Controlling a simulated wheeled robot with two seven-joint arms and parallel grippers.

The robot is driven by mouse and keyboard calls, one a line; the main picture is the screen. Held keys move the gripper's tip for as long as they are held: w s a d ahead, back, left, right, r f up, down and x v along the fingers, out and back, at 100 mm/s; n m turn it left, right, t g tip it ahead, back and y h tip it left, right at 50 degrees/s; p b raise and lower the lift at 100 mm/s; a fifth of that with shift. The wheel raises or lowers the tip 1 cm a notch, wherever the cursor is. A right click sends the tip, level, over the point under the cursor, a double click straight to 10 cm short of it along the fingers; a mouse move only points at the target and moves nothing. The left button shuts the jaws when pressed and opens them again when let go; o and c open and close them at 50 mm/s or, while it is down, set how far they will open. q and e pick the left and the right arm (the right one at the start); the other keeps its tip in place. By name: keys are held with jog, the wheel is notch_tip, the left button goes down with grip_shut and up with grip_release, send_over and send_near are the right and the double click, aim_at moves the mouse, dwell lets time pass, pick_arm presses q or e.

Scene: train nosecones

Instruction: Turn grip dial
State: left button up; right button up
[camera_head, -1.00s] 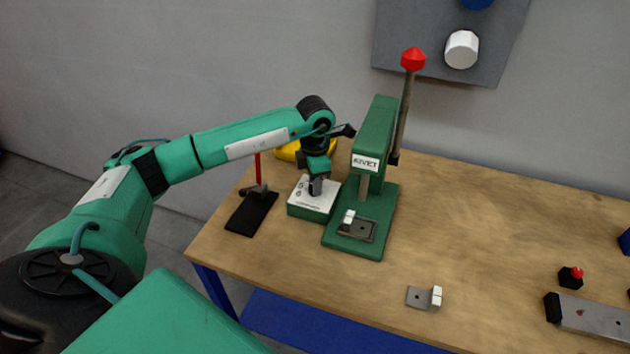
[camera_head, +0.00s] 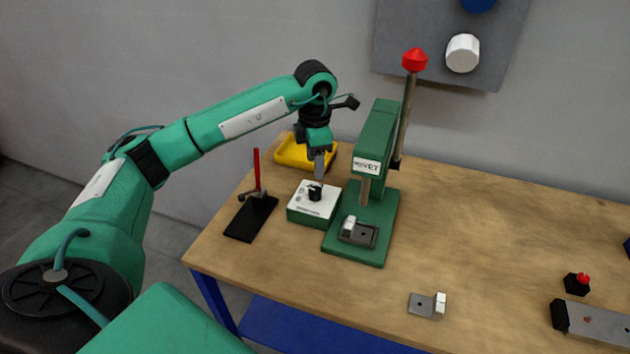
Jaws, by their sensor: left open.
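A small green box with a white top (camera_head: 304,210) stands on the table, left of the green press. A black dial (camera_head: 315,192) sits on its white top, with small marks beside it. My left gripper (camera_head: 319,178) points down just above the dial, its fingers open. It appears apart from the dial, though the small gap is hard to judge. My right gripper is not in view.
The green rivet press (camera_head: 376,140) with a red-tipped lever stands right of the box. A small metal bracket (camera_head: 421,305) lies in front. The table's middle right is clear.

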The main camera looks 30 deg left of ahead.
pick_arm(q)
notch_tip(320, 180, up, 6)
jog(key=shift+f+b, duration=0.25)
jog(key=shift+b, duration=0.1)
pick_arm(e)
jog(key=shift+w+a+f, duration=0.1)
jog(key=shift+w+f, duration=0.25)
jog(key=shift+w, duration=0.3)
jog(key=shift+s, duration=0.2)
pick_arm(q)
jog(key=shift+f, duration=0.15)
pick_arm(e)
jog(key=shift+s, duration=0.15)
